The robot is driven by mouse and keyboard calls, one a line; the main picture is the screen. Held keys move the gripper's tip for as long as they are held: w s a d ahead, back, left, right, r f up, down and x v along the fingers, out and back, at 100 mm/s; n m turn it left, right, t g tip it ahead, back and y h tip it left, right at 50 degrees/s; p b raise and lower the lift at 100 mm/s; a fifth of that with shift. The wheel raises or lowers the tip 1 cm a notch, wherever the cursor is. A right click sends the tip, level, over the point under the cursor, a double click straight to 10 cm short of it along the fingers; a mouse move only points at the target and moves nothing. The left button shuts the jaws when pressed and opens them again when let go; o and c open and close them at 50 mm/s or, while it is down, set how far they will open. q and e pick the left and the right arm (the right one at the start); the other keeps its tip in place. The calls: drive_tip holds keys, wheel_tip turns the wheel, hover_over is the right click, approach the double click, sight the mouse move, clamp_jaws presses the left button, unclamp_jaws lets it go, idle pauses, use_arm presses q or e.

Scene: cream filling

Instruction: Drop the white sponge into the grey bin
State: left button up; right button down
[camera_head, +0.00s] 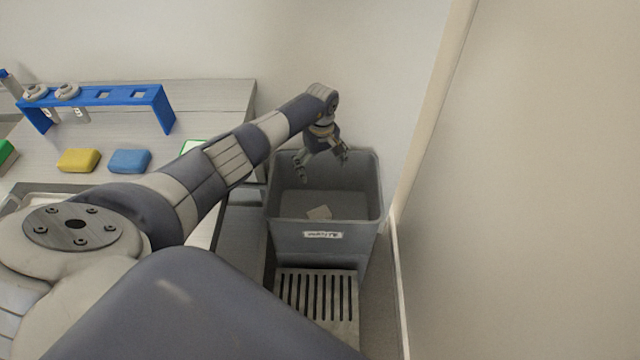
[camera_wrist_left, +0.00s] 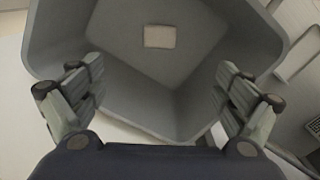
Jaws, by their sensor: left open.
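The white sponge (camera_head: 319,213) lies inside the grey bin (camera_head: 325,240), on its floor. In the left wrist view the sponge (camera_wrist_left: 160,36) is a small pale rectangle on the floor of the bin (camera_wrist_left: 52,30). My left gripper (camera_head: 322,166) hangs over the bin's opening, pointing down, its fingers apart and empty. In the left wrist view the two fingers of the left gripper (camera_wrist_left: 160,85) stand wide apart with nothing between them. The sponge is well below the fingers. My right gripper is in neither view.
A bench at left holds a yellow sponge (camera_head: 79,160), a blue sponge (camera_head: 130,161) and a blue rack (camera_head: 105,97). A slatted grey platform (camera_head: 316,300) is in front of the bin. A wall (camera_head: 520,180) stands close on the right.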

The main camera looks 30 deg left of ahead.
use_arm(q)
wheel_tip(320, 180, up, 12)
idle(0.6)
